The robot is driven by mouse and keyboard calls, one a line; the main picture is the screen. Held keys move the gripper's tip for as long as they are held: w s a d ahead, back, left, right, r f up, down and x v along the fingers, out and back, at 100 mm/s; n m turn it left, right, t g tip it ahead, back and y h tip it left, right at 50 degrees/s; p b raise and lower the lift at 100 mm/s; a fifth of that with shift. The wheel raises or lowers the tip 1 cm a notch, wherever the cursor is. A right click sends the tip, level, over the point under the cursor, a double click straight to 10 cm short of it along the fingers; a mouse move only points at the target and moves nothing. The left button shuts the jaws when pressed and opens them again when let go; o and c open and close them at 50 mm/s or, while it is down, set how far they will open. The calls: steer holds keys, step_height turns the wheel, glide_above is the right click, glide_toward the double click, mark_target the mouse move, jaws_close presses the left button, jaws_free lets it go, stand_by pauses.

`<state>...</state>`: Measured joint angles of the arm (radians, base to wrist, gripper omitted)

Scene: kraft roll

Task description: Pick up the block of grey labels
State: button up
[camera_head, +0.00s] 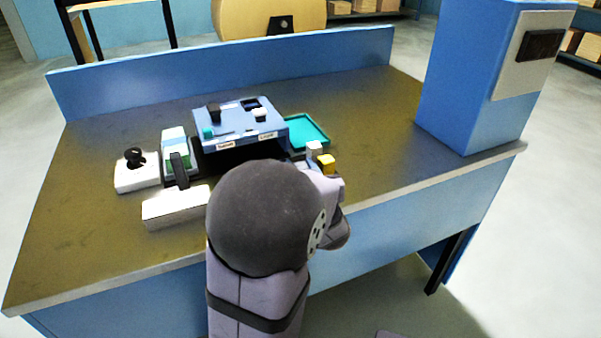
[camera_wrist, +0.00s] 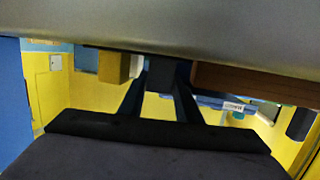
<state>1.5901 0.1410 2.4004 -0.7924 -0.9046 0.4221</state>
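A small light grey block (camera_head: 314,149), likely the grey labels, shows in the head view just past my arm, beside a small yellow block (camera_head: 326,163). My arm hides their lower parts. My gripper is hidden behind my arm in the head view. In the wrist view the dark fingers of my gripper (camera_wrist: 163,75) reach up from a black base, and their tips are hard to make out.
A blue unit with labelled slots (camera_head: 240,125) stands mid-desk, with a teal tray (camera_head: 306,131) on its right. A white box (camera_head: 175,207), a stack in a dark holder (camera_head: 175,138) and a white base with a black knob (camera_head: 136,170) stand left. A tall blue cabinet (camera_head: 460,80) is right.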

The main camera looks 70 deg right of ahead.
steer(key=c, duration=0.5)
steer(key=shift+o, duration=0.2)
